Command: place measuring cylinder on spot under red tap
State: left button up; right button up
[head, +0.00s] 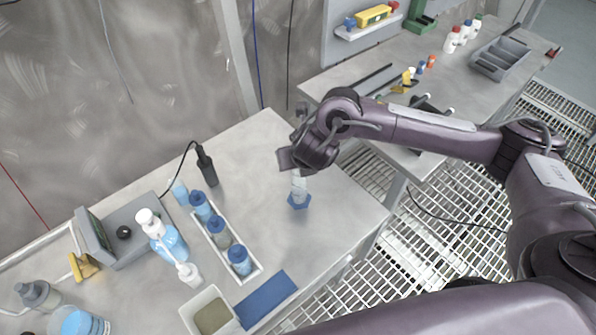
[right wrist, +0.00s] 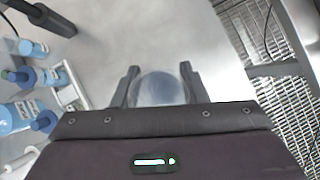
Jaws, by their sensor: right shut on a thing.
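The measuring cylinder (head: 299,201) is clear with a blue six-sided base. It is upright near the right part of the near bench in the head view. My right gripper (head: 298,170) comes down over it and is shut on its upper part, hiding its top. In the right wrist view the cylinder (right wrist: 158,89) is a blurred bluish round shape between the two fingers of the gripper (right wrist: 160,84). I cannot tell whether its base touches the bench. I cannot make out a red tap or a marked spot. My left gripper is out of view.
A white rack (head: 252,271) of blue-capped bottles stands left of the cylinder, with a black handheld device (head: 206,165) behind it. A blue mat (head: 266,299) lies at the front edge beside a tray (head: 189,313). The bench around the cylinder is clear; its right edge is close.

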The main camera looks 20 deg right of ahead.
jog(key=shift+f, duration=2.3)
jog(key=shift+f+b, duration=0.2)
jog(key=shift+b, duration=0.2)
jog(key=o, duration=1.3)
jog(key=shift+r, duration=0.1)
